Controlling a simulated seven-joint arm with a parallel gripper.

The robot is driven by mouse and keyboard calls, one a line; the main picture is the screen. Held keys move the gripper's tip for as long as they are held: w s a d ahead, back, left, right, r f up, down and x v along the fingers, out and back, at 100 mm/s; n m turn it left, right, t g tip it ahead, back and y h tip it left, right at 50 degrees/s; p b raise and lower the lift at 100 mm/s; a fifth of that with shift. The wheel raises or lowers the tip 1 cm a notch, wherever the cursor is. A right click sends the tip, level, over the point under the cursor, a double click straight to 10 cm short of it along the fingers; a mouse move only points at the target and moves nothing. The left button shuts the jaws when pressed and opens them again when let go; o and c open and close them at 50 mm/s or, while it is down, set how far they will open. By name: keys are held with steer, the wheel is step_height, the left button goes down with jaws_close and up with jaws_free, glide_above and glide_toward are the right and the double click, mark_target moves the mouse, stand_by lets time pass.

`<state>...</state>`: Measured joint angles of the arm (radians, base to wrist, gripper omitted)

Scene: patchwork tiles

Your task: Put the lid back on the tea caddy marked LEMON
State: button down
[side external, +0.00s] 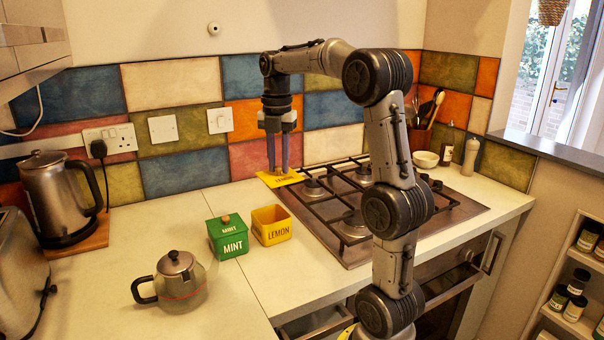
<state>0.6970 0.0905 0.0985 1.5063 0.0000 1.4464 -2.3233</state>
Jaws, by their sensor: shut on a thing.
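The yellow tea caddy marked LEMON (271,226) stands upright and uncovered on the white worktop, just left of the hob. The green caddy marked MINT (229,239) stands close to its left with its lid on. My gripper (278,168) is behind and above the LEMON caddy, pointing down. Whether the lid touches the surface below I cannot tell.
The gas hob (390,205) with raised black pan supports lies right of the caddies. A glass teapot (180,281) stands in front left, and a steel kettle (60,198) and toaster (22,280) at far left.

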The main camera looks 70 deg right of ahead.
mark_target(269, 174)
steer(key=w+d+f, duration=0.2)
steer(key=f, duration=0.1)
steer(key=w+d+f, duration=0.1)
steer(key=w+f, duration=0.1)
step_height(269, 174, down, 7)
stand_by(0.6)
steer(key=shift+d+f, duration=0.1)
steer(key=shift+f, duration=0.05)
stand_by(2.2)
steer(key=shift+c, duration=0.7)
jaws_free()
steer(key=shift+r, duration=3.5)
jaws_close()
